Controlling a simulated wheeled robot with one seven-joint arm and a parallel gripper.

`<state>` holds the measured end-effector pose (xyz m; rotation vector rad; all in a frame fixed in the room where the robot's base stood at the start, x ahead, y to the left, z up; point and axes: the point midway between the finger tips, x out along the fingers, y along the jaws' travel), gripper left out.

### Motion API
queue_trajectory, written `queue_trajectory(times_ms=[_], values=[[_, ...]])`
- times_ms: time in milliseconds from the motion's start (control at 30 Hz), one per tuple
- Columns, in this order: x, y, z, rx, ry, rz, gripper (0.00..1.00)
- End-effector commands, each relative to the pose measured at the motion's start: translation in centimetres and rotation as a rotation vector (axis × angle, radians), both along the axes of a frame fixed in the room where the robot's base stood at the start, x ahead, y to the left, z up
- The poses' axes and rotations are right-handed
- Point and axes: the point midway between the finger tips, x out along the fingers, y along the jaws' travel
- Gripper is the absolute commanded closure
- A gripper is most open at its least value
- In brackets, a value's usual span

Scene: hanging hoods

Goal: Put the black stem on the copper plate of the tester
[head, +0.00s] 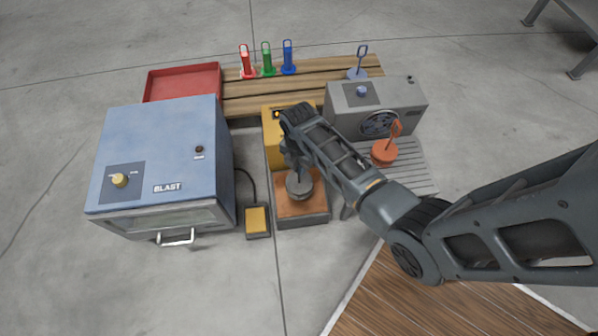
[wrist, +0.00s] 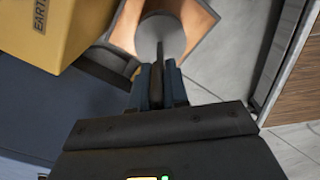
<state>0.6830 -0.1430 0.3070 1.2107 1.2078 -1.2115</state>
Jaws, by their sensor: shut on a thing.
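The black stem (wrist: 160,60) stands up from a grey round disc (head: 299,187). My gripper (wrist: 159,88) is shut on the stem, with the disc below its fingers. The disc is over the copper plate (head: 288,208) of the tester and hides its middle; I cannot tell whether it touches the plate. In the wrist view the disc (wrist: 155,33) lies against the copper plate (wrist: 198,22). The tester's yellow box (head: 272,142) stands behind the plate, partly hidden by my arm.
A blue blast cabinet (head: 160,150) and yellow pedal (head: 257,220) stand left. A grey fan machine (head: 405,98) and orange stem piece (head: 384,154) on a slatted stand (head: 415,165) are right. Behind, a wooden bench (head: 250,98) holds a red tray (head: 180,80), coloured tags and a blue stem piece (head: 357,72).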

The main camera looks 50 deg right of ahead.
Motion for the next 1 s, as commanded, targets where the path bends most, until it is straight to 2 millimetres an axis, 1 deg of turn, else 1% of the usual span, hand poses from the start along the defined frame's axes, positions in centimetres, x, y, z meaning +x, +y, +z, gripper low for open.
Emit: queue_trajectory(times_ms=[133,233,500,633,667,700,900,1000], values=[[0.0,0.0,-2.2,0.000,0.001,0.000,1.00],[0.1,0.0,-3.3,0.000,0.000,-0.001,1.00],[0.1,0.0,-3.3,0.000,-0.001,-0.001,1.00],[0.1,0.0,-3.6,0.000,-0.001,-0.001,1.00],[0.0,0.0,-3.6,0.000,0.000,-0.001,0.83],[0.0,0.0,-3.6,0.000,0.000,-0.001,0.80],[0.0,0.0,-3.6,0.000,0.000,-0.001,0.60],[0.0,0.0,-3.6,0.000,0.000,-0.001,0.60]])
